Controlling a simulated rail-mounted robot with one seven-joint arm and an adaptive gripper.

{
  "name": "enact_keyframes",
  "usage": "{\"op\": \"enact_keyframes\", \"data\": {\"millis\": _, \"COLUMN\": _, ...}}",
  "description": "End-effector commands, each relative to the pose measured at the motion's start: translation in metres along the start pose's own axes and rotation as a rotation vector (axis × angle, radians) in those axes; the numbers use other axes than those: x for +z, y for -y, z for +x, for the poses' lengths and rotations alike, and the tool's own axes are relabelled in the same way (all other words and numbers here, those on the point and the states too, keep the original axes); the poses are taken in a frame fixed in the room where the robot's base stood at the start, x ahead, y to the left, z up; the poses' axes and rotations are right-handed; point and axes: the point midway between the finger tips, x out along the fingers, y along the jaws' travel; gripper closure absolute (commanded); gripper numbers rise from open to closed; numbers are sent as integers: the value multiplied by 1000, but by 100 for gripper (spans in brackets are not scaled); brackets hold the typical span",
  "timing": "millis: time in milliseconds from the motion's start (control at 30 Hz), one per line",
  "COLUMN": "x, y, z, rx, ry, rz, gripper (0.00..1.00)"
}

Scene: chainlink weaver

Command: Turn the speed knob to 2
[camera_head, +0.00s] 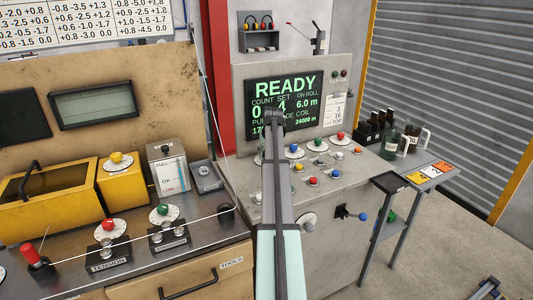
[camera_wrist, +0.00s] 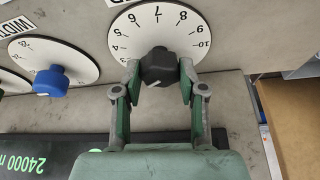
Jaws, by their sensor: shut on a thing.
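A black knob (camera_wrist: 158,66) sits on a white numbered dial (camera_wrist: 158,27) in the upside-down wrist view. My gripper (camera_wrist: 160,70) is shut on this knob, with one finger on each side. Numbers from about 3 to 10 show around the dial; which one the knob points at cannot be told. The label above this dial is cut off.
Beside the held knob is a blue knob (camera_wrist: 51,80) on a dial labelled WIDTH; it also shows in the head view (camera_head: 293,149). Green (camera_head: 318,142) and red (camera_head: 341,135) knobs stand farther right. Several small buttons lie below. A yellow-boxed bench (camera_head: 110,255) is at left.

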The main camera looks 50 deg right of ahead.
Motion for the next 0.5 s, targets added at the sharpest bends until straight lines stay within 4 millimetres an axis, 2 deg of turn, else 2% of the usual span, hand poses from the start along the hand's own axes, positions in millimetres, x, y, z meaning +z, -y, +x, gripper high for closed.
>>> {"op": "enact_keyframes", "data": {"millis": 367, "x": 2, "y": 0, "z": 1, "rx": -2, "ry": 6, "rz": -4, "gripper": 94}}
{"op": "enact_keyframes", "data": {"millis": 400, "x": 2, "y": 0, "z": 1, "rx": -2, "ry": 6, "rz": -3, "gripper": 49}}
{"op": "enact_keyframes", "data": {"millis": 433, "x": 2, "y": 0, "z": 1, "rx": -2, "ry": 5, "rz": -3, "gripper": 38}}
{"op": "enact_keyframes", "data": {"millis": 500, "x": 2, "y": 0, "z": 1, "rx": -1, "ry": 4, "rz": -3, "gripper": 35}}
